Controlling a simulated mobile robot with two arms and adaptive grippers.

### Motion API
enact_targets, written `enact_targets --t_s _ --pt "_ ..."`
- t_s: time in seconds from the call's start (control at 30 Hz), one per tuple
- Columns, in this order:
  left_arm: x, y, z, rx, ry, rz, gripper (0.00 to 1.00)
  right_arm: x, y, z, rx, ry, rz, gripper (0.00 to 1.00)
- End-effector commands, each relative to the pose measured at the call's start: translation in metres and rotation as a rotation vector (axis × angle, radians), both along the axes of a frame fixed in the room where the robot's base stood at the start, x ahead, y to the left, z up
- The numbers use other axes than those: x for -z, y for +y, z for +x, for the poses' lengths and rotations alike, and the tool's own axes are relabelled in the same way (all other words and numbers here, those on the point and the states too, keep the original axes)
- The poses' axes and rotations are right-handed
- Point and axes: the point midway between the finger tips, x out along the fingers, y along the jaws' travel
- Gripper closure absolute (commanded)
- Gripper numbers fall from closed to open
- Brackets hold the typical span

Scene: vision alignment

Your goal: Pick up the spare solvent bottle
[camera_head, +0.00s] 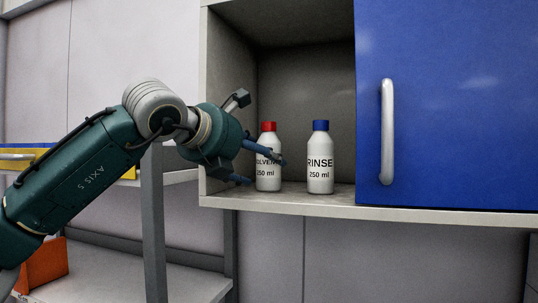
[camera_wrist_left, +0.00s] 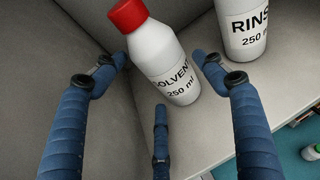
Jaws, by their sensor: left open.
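The solvent bottle (camera_head: 268,180) is white with a red cap and a "SOLVENT 250 ml" label. It stands upright on the left of the open cabinet's shelf. My right gripper is not in view.
A white rinse bottle (camera_head: 320,172) with a blue cap stands close to the right of the solvent bottle. A blue cabinet door (camera_head: 450,100) with a pale handle (camera_head: 386,130) covers the right side. The cabinet's left wall is close to my left gripper. An orange bin (camera_head: 45,262) sits lower left.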

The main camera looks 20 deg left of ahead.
Motion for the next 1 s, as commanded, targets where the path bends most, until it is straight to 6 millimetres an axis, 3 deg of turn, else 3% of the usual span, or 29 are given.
enact_targets --t_s 0.03,0.2,0.5,0.73,1.0 --pt "-0.004 -0.002 0.007 -0.001 0.002 0.002 0.29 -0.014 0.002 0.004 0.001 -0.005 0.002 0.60" --pt "0.005 -0.007 0.026 -0.001 0.001 0.000 0.29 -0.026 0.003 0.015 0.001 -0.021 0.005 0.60" --pt "0.010 -0.008 0.030 -0.001 -0.001 -0.002 0.29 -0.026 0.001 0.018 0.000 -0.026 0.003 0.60" --pt "0.010 -0.008 0.030 -0.001 -0.001 -0.002 0.75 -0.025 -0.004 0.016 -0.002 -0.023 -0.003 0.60" --pt "0.008 -0.008 0.030 -0.001 -0.003 -0.003 0.75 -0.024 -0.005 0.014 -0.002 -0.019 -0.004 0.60"
